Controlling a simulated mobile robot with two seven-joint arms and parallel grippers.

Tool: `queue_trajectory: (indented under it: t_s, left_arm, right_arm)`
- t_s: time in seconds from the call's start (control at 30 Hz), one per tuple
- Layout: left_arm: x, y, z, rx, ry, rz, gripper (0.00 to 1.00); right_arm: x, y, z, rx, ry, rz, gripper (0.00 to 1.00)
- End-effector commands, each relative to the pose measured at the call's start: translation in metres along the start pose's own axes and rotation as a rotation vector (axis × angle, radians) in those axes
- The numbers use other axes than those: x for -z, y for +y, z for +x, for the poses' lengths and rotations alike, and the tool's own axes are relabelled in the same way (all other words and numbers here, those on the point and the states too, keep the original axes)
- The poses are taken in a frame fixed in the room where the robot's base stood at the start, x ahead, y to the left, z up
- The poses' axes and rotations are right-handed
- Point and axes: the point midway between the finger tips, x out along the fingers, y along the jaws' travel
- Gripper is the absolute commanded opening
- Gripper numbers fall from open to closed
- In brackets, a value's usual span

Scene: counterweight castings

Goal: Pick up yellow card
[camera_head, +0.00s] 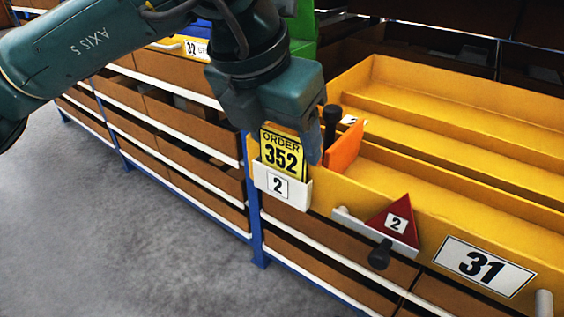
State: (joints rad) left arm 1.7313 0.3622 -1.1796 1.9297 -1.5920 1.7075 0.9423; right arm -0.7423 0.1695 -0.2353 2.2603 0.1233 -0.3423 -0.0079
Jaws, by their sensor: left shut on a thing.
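The yellow card (283,156), printed "ORDER 352", stands upright in a white holder (281,187) marked "2" on the front of the yellow bin. My left gripper (303,138) is right above and behind the card and is shut on it. A blue-grey finger shows beside the card's right edge; the rest of the grip is hidden by the card and the gripper body. The card's lower edge is hidden by the holder. My right gripper is out of view.
A red triangle (393,217) marked "2" sits on a white bracket with a black knob (380,254). An orange panel (344,147) and a black post (331,120) stand close right of the gripper. Label "31" (484,267) is lower right. Grey floor (130,240) is clear.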

Motion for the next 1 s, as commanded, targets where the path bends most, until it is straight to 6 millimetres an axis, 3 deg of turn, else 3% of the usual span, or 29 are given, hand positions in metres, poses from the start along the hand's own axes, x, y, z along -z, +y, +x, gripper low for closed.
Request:
queue_trajectory:
  t_s: [0.2,0.47,1.0]
  left_arm:
    - [0.0,0.0,0.0,0.0,0.0,0.0,0.42]
    - [-0.002,0.0,-0.003,0.0,-0.001,0.0,0.41]
    - [-0.036,0.0,-0.085,0.0,-0.002,0.002,0.41]
  right_arm:
    - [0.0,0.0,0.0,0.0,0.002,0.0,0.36]
    - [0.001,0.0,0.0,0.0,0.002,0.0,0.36]
    - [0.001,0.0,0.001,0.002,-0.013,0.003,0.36]
